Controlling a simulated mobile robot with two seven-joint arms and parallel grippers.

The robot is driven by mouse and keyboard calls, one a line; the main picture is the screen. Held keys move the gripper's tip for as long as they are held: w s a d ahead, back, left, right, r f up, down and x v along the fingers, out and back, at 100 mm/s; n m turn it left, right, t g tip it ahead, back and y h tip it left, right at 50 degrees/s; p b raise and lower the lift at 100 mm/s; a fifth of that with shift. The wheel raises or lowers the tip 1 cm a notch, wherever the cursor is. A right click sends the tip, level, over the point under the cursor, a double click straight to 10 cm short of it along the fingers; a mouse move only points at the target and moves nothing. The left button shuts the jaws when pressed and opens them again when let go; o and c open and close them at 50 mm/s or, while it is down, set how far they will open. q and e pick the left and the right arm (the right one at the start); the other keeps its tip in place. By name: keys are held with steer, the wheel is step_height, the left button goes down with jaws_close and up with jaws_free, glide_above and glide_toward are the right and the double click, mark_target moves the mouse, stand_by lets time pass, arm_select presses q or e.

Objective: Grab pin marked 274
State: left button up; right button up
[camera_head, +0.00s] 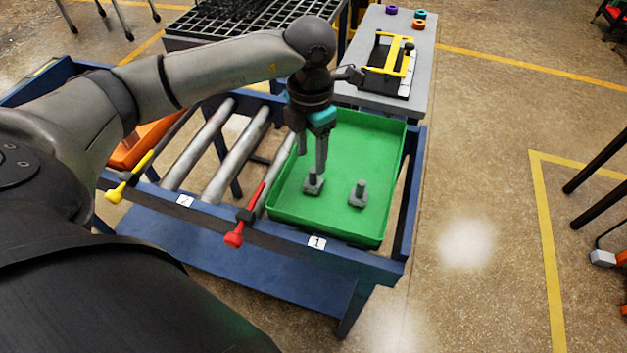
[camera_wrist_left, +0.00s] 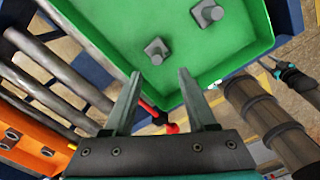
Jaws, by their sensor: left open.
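Two grey pins with square bases stand upright in the green tray (camera_head: 358,150): a left pin (camera_head: 313,182) and a right pin (camera_head: 358,194). They also show in the left wrist view, as a nearer pin (camera_wrist_left: 157,51) and a farther pin (camera_wrist_left: 207,13). I cannot read any number on either. My left gripper (camera_head: 311,158) is open and empty, pointing down over the left pin. In the left wrist view its fingers (camera_wrist_left: 160,76) are spread, with the nearer pin beyond their tips. What looks like my right gripper (camera_wrist_left: 290,76) shows small at the right of that view; its jaws are unclear.
The tray sits on a blue roller frame (camera_head: 352,257) in the lane labelled 1, beside bare rollers (camera_head: 236,155). Red (camera_head: 234,236) and yellow (camera_head: 116,192) levers stick out in front. A grey table (camera_head: 412,60) with a yellow-handled device (camera_head: 388,64) stands behind.

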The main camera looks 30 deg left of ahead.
mark_target(313, 169)
arm_select(q)
steer(key=f, duration=0.7)
steer(key=shift+w+f, duration=0.1)
steer(key=shift+w, duration=0.3)
steer(key=shift+c, duration=0.2)
jaws_close()
stand_by(0.8)
